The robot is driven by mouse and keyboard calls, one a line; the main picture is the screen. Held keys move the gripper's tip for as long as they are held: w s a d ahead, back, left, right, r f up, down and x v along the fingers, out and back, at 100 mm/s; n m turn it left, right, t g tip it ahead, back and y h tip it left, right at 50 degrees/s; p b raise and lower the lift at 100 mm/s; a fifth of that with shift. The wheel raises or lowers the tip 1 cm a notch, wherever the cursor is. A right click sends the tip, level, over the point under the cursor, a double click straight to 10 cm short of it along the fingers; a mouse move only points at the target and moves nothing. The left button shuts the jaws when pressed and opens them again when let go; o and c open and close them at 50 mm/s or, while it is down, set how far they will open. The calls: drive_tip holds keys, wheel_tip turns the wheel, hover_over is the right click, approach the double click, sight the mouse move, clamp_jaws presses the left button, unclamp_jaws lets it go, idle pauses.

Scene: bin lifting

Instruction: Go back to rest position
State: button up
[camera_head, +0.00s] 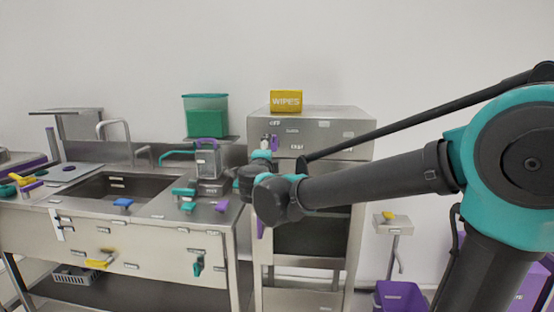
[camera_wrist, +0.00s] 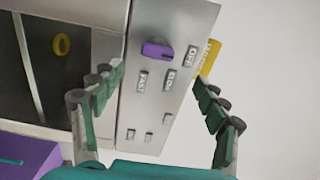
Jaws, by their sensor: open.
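My gripper (camera_wrist: 162,82) is open and empty, its two green-padded fingers spread wide in the wrist view. Between and beyond them is the steel appliance's control panel (camera_wrist: 165,75) with a purple knob (camera_wrist: 156,50) and several labels, one reading OFF. No contact with the panel is visible. In the head view my arm reaches from the right to the front of the steel appliance (camera_head: 340,128). My wrist and arm links hide much of the gripper there.
A yellow WIPES box (camera_head: 286,101) stands on the appliance. A steel counter with a sink (camera_head: 110,188) and small tools is at left. A green container (camera_head: 206,116) sits on a shelf. A purple bin (camera_head: 400,297) and small stand (camera_head: 392,224) are at lower right.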

drive_tip(key=s+d+f+n+g+y, duration=0.2)
drive_tip(key=s+d+f+n+g, duration=0.15)
drive_tip(key=d+f+n, duration=0.35)
drive_tip(key=s+d+f+n+g+y, duration=0.2)
drive_tip(key=s+f+n, duration=0.25)
drive_tip(key=f, duration=0.35)
drive_tip(key=s+d+f+n+g+y, duration=0.2)
drive_tip(key=s+d+f+n, duration=0.1)
drive_tip(key=d+f+n, duration=0.4)
drive_tip(key=s+d+f+g+h, duration=0.5)
drive_tip(key=s+d+f+g, duration=0.1)
drive_tip(key=s+d+f, duration=0.8)
drive_tip(key=shift+s+f+m+h, duration=0.3)
drive_tip(key=shift+s+f+m, duration=0.05)
drive_tip(key=shift+s+f, duration=0.4)
drive_tip(key=shift+g, duration=0.25)
